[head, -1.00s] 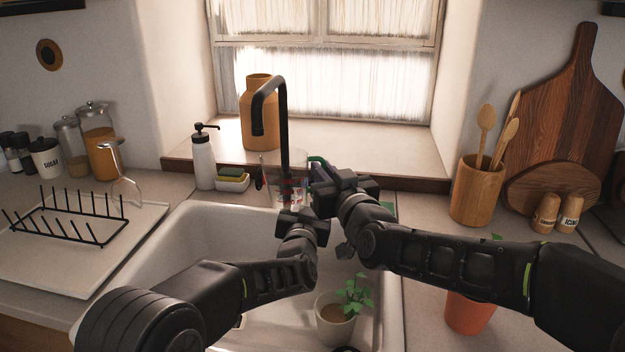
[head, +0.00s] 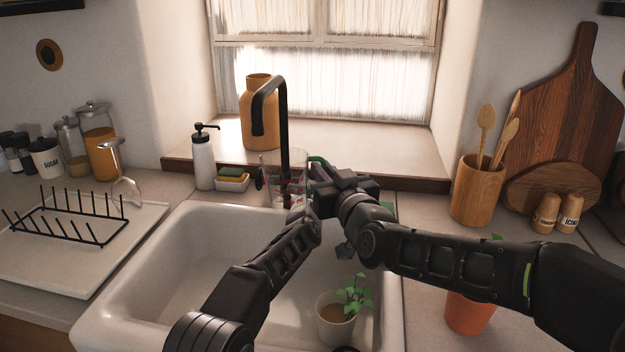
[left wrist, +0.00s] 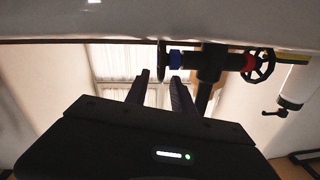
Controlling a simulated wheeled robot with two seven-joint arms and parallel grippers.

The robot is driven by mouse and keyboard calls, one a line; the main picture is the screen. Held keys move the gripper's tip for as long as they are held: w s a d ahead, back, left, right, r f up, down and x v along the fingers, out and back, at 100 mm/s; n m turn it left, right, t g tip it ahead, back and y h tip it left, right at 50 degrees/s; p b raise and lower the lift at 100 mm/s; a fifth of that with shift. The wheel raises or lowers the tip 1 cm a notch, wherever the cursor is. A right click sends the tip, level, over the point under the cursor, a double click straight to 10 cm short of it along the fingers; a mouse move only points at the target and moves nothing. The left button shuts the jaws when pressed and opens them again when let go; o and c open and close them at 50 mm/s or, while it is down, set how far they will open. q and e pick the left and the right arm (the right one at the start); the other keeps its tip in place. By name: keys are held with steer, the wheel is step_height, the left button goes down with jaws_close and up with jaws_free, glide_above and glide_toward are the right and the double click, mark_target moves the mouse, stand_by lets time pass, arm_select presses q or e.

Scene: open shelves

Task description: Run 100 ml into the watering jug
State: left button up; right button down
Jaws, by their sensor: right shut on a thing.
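A clear jug (head: 283,188) with red markings shows behind and beside the black tap (head: 284,130) in the head view. My right gripper (head: 318,190) is shut at the jug's right side; its contact on the jug is hidden. My left gripper is hidden in the head view behind its own forearm and the right hand. In the left wrist view, which is upside down, my left gripper (left wrist: 160,80) is open. The tap's blue-marked end (left wrist: 176,60) is just ahead of its fingers, with a dark edge-on handle between their lines. A red-marked end carries a black wheel (left wrist: 259,65).
The white sink (head: 190,265) holds a potted plant (head: 337,318). A soap bottle (head: 203,160) and sponge dish (head: 232,181) stand left of the tap. A drying rack (head: 68,225) is at left. An orange pot (head: 468,314) stands right of the sink.

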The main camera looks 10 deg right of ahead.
arm_select(q)
steer(key=shift+w, duration=0.1)
steer(key=shift+c, duration=0.3)
jaws_close()
stand_by(0.4)
